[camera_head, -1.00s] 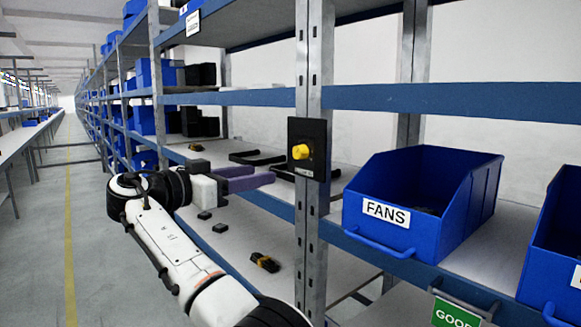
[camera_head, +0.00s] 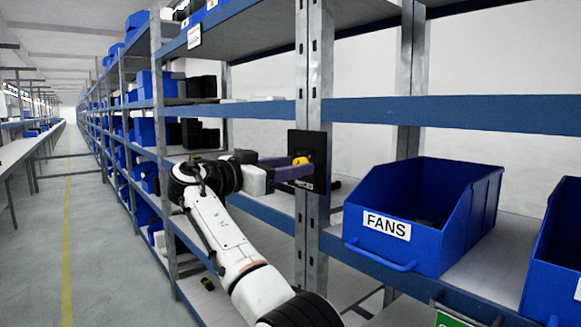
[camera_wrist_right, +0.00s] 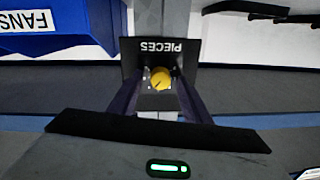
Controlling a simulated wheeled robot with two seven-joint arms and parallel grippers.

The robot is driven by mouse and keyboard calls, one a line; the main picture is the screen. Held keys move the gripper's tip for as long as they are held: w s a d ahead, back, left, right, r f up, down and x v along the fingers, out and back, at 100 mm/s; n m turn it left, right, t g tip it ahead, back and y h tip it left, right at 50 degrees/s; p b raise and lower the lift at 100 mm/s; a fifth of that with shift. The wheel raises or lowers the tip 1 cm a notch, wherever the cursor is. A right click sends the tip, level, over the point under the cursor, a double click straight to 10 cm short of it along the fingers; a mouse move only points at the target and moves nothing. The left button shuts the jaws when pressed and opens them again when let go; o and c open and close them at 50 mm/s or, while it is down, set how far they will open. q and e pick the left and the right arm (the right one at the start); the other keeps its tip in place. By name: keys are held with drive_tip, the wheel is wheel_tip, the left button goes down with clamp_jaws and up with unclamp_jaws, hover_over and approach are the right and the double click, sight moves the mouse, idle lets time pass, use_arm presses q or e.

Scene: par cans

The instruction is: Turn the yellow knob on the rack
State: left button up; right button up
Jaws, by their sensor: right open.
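The yellow knob (camera_head: 301,161) sits on a black plate (camera_head: 309,142) fixed to a grey rack post. In the right wrist view the right gripper (camera_wrist_right: 160,88) is open, with one finger on each side of the knob. Gaps show between knob and fingers; contact cannot be told. My left gripper is not in view.
A blue FANS bin (camera_head: 425,215) stands on the shelf right of the post, with another blue bin (camera_head: 556,255) at the right edge. Blue shelf beams (camera_head: 450,113) run both sides of the post. The aisle floor (camera_head: 110,240) at left is clear.

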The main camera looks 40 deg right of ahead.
drive_tip(key=c, duration=1)
drive_tip(key=shift+c, duration=0.2)
